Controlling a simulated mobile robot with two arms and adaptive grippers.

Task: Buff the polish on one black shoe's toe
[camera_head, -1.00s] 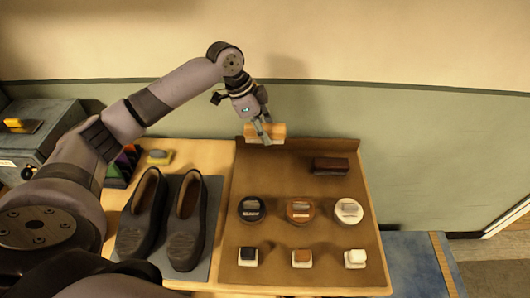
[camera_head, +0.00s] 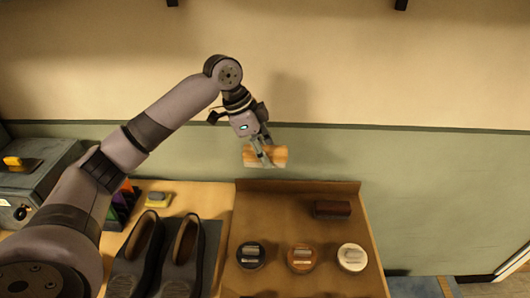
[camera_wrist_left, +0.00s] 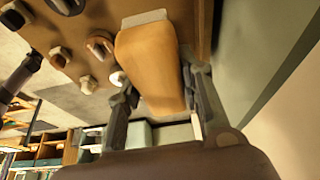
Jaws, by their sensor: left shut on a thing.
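Two black shoes stand side by side on a grey mat (camera_head: 207,262), the left shoe (camera_head: 138,255) and the right shoe (camera_head: 183,257), with their toes toward the front. My left gripper (camera_head: 266,158) is shut on a wooden block-like brush (camera_head: 280,154), held in the air over the back of the brown board, before the wall. In the left wrist view the brush (camera_wrist_left: 152,65) fills the space between the fingers and has a pale strip at its far end. The shoes are not clear in the left wrist view. My right gripper is not in view.
The brown board (camera_head: 215,296) bears a dark reddish brush (camera_head: 332,209) and black (camera_head: 250,255), brown (camera_head: 301,258) and white (camera_head: 352,257) tins. A yellow sponge (camera_head: 158,199) lies behind the shoes. A grey box (camera_head: 40,165) stands at the left.

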